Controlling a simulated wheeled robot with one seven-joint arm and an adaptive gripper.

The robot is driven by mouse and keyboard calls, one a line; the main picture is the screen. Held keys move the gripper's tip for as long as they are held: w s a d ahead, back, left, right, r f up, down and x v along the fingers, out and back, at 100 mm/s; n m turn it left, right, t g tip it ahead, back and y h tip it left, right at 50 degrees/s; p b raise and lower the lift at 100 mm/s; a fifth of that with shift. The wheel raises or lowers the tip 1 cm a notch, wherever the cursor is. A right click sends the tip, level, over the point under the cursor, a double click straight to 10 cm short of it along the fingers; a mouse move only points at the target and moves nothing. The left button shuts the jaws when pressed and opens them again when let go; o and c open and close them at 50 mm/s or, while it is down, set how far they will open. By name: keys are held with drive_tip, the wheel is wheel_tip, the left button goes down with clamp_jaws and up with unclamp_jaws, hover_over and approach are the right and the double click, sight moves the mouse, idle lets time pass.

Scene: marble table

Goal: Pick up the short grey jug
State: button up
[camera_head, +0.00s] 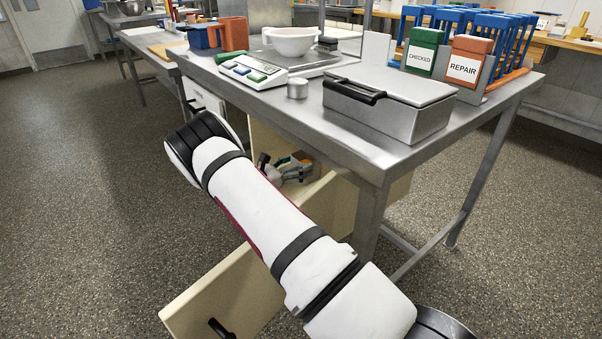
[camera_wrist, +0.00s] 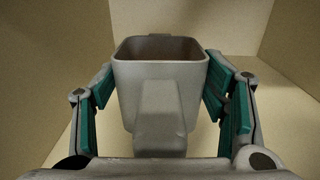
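The short grey jug (camera_wrist: 160,85) fills the middle of the wrist view, upright, with its squarish open rim on top and its handle toward the camera. My gripper (camera_wrist: 160,90) has its teal-padded fingers on both sides of the jug, and the pads appear to press against its left and right walls. In the head view my gripper (camera_head: 285,168) is low by the table's front, at the open cream drawer (camera_head: 335,200). There the jug is small and hard to separate from the fingers. The jug's underside is hidden in both views.
Cream drawer walls (camera_wrist: 80,40) surround the jug. The metal table (camera_head: 340,135) overhangs the drawer, holding a scale (camera_head: 250,72), a white bowl (camera_head: 291,42), a small metal cylinder (camera_head: 297,88) and a lidded metal box (camera_head: 388,108). Another open drawer (camera_head: 225,295) is at the lower left.

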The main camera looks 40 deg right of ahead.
drive_tip(key=c, duration=0.3)
drive_tip(key=shift+c, duration=0.2)
drive_tip(key=shift+r, duration=0.5)
wheel_tip(320, 180, up, 3)
drive_tip(key=shift+r+p, duration=0.1)
drive_tip(key=shift+p, duration=1)
drive_tip(key=s+a+p, duration=0.4)
drive_tip(key=s+a, duration=0.4)
drive_tip(key=s, duration=0.5)
drive_tip(key=shift+s+a+r+p, duration=0.2)
drive_tip(key=shift+a+r+p, duration=0.15)
drive_tip(key=shift+a+r, duration=0.05)
